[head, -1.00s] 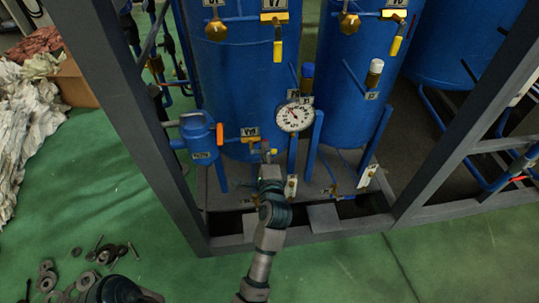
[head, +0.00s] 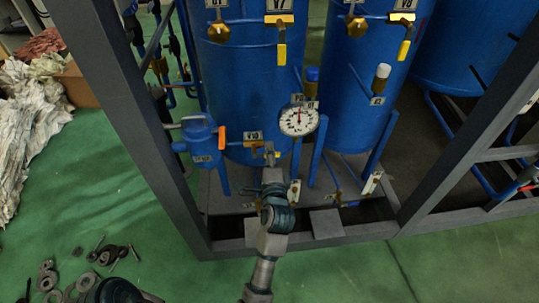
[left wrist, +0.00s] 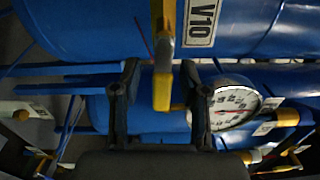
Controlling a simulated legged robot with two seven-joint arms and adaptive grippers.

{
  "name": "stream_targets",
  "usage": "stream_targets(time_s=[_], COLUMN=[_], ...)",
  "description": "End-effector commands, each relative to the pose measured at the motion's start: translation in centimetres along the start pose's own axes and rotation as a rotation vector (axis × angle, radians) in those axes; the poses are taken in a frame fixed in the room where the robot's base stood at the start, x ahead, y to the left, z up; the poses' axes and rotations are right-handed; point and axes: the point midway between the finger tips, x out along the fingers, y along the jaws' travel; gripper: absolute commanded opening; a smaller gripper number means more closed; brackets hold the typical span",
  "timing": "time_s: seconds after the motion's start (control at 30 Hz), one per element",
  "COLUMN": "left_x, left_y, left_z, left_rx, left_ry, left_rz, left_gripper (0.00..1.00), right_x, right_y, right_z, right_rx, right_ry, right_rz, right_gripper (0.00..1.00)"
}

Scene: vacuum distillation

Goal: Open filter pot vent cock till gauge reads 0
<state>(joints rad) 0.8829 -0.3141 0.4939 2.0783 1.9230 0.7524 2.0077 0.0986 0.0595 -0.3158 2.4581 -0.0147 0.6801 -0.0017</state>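The small blue filter pot (head: 201,143) stands at the left inside the frame, with an orange handle (head: 221,137) on its right side. The white round gauge (head: 298,119) is right of the V10 label (head: 253,136); its needle points roughly upward, but its numbers are too small to read. It also shows in the left wrist view (left wrist: 232,107). My left gripper (head: 270,164) is at the yellow V10 valve, right of the filter pot. In the left wrist view, its fingers (left wrist: 163,98) stand apart with the yellow lever (left wrist: 162,91) between them and gaps on both sides. My right gripper is out of view.
Blue tanks (head: 245,85) stand behind the gauge. Grey frame posts (head: 125,120) rise left and right of the work area, and a low frame beam (head: 300,243) crosses in front. Loose metal rings (head: 108,254) lie on the green floor at the left.

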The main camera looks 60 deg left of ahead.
Motion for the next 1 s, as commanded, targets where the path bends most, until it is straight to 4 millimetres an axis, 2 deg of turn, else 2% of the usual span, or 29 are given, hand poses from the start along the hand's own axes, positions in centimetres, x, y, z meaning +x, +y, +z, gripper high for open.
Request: stream_targets(time_s=[0.27, 0.37, 0.7, 0.83, 1.0], left_x=[-0.8, -2.4, -9.5, -11.1, -11.8], left_y=[0.1, 0.2, 0.2, 0.3, 0.2], left_z=[0.0, 0.0, 0.0, -0.1, -0.1], left_rx=[0.0, -0.001, 0.003, 0.003, -0.001], left_ry=[0.0, 0.0, 0.002, 0.0, 0.0], left_rz=[0.003, 0.005, 0.002, 0.003, 0.002], left_gripper=[0.44, 0.44, 0.44, 0.44, 0.44], right_x=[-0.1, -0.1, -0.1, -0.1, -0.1], right_y=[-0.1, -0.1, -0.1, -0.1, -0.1], right_z=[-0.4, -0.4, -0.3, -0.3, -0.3], right_rx=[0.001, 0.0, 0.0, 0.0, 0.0], right_ry=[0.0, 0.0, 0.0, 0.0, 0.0], right_rz=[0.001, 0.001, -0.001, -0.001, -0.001], right_gripper=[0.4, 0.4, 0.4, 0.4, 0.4])
